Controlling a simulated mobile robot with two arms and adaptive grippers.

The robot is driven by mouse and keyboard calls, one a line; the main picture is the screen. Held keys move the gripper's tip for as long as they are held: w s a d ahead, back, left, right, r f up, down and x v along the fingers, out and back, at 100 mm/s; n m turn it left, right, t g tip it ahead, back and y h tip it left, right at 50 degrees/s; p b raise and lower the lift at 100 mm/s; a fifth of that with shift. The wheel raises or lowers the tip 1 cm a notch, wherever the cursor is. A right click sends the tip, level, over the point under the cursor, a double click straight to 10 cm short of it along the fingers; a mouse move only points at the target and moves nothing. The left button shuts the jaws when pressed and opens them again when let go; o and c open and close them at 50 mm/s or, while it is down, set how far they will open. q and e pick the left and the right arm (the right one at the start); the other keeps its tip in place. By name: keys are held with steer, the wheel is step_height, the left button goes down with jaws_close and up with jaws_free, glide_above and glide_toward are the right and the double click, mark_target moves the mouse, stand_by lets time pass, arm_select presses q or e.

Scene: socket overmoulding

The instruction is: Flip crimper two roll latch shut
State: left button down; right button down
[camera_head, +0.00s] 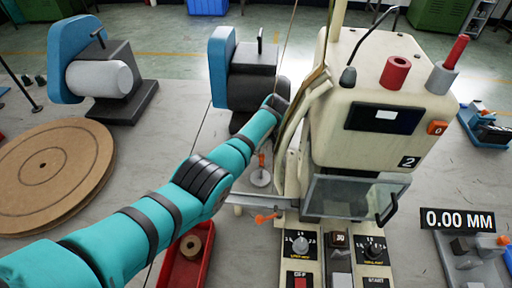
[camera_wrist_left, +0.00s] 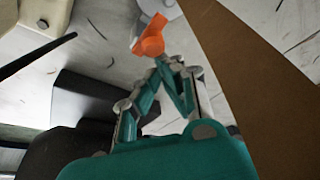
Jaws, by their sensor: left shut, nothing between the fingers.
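Crimper two (camera_head: 340,135) is the cream machine with a "2" label, right of centre in the head view. A small orange lever (camera_head: 262,160), likely the roll latch, stands by a pale disc at its left side. In the left wrist view an orange lever (camera_wrist_left: 150,38) is right at the fingertips of my left gripper (camera_wrist_left: 168,60). The gripper is shut and empty, its teal fingers drawn together. I cannot tell whether the tips touch the lever. In the head view my left arm reaches to the crimper's left side and its fingers are not clear. My right gripper is out of sight.
Another orange lever (camera_head: 267,218) sits low at the crimper's left front. A red tray (camera_head: 172,268) holds a brown roll. A large brown reel (camera_head: 45,163) lies on the left. Blue-and-black machines (camera_head: 222,65) stand behind the arm. A brown surface (camera_wrist_left: 255,75) crosses the wrist view's right.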

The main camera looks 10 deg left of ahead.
arm_select(q)
step_height(320, 180, up, 10)
stand_by(0.5)
stand_by(0.3)
